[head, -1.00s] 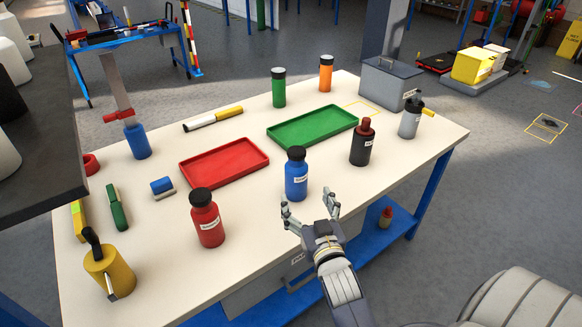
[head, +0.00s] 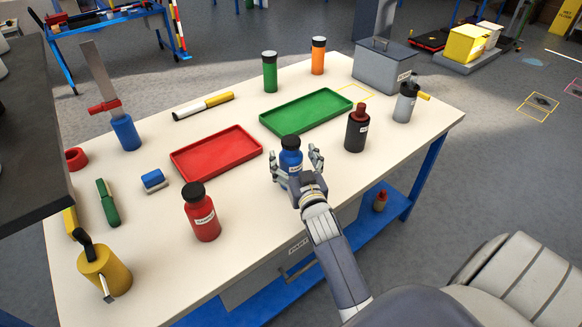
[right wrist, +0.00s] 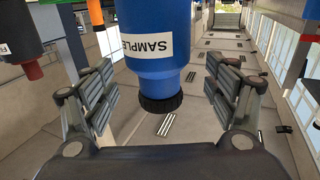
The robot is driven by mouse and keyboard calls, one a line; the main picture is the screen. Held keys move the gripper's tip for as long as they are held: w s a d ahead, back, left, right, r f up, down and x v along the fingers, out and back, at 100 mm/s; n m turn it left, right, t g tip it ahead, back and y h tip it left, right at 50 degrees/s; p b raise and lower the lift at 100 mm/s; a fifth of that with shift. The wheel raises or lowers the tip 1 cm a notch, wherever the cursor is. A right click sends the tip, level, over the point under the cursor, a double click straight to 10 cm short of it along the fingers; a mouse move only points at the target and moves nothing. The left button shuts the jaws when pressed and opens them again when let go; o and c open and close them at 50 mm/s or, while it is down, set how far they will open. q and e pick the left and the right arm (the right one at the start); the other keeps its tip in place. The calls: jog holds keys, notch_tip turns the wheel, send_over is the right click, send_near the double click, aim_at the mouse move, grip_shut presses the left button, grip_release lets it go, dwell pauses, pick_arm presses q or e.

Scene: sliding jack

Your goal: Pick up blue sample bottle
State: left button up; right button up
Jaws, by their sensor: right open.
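The blue sample bottle (head: 291,158) with a black cap stands upright on the white workbench (head: 240,245). My right gripper (head: 296,164) is open, with one finger on each side of the bottle. Its palm hides the bottle's lower part in the head view. In the right wrist view the bottle (right wrist: 155,30) appears upside down between the open fingers (right wrist: 160,97), with its "SAMPLE" label showing and a visible gap on both sides. My left gripper is not in view.
A red bottle (head: 202,215) stands left of the blue one, a black bottle (head: 356,130) to its right. A red tray (head: 215,152) and a green tray (head: 305,110) lie behind. A grey bottle (head: 405,103) and grey box (head: 383,66) stand at the right.

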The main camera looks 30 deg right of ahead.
jog(key=shift+x, duration=1.25)
jog(key=shift+w+d+f, duration=0.1)
jog(key=shift+w+f, duration=0.05)
jog(key=shift+w, duration=0.05)
jog(key=shift+c, duration=0.5)
jog(key=c, duration=1.5)
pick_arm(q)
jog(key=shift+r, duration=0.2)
